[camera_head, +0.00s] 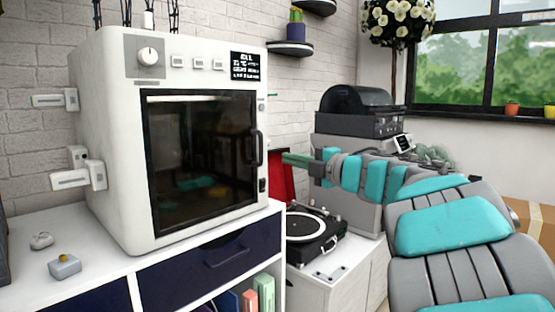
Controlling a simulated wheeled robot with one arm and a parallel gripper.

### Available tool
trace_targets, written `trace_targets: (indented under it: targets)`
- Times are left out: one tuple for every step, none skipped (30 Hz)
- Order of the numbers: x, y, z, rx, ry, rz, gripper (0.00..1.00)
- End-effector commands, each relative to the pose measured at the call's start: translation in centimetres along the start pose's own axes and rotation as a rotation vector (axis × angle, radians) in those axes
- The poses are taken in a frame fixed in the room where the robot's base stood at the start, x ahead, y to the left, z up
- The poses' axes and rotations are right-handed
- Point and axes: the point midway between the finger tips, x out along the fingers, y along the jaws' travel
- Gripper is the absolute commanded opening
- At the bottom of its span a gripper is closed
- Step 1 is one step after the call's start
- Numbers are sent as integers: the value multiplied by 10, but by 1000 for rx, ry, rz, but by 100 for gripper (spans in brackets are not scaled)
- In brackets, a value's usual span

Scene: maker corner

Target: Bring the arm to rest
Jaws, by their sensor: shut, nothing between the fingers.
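My arm, with grey and teal links, reaches in from the lower right of the head view. It bends and stretches left across the middle of the picture. My gripper (286,158) is at its left end, with slim green fingers close together and nothing between them. It points left in the air, just right of the white oven-like machine (100,140). I cannot tell the exact gap to the machine.
The machine has a closed dark glass door (203,155) and stands on a white cabinet (105,275). An open turntable (318,238) with a red lid sits below my gripper. A grey device (352,125) stands behind my arm. A cardboard box (533,225) is at the right.

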Motion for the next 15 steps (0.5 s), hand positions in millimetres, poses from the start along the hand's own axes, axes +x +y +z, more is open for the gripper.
trace_targets:
  targets:
    - [-6,-1,1,1,-2,-1,0]
    - [-8,-1,1,2,-1,-1,0]
    - [-10,-1,1,3,-1,-1,0]
    - [-12,-1,2,4,-4,1,0]
    - [-13,0,3,7,-11,3,0]
    - [-15,2,7,15,-30,10,0]
    - [-17,4,11,24,-52,18,0]
    - [-20,7,16,35,-79,27,0]
    - [-24,11,25,55,-128,44,0]
    - [-29,15,33,74,-173,58,0]
    - [-35,18,42,98,-222,75,0]
    - [-45,22,56,137,-297,96,0]
    - [-55,21,67,172,-360,111,0]
    - [-65,20,78,210,-421,126,0]
    - [-80,18,92,262,-501,144,0]
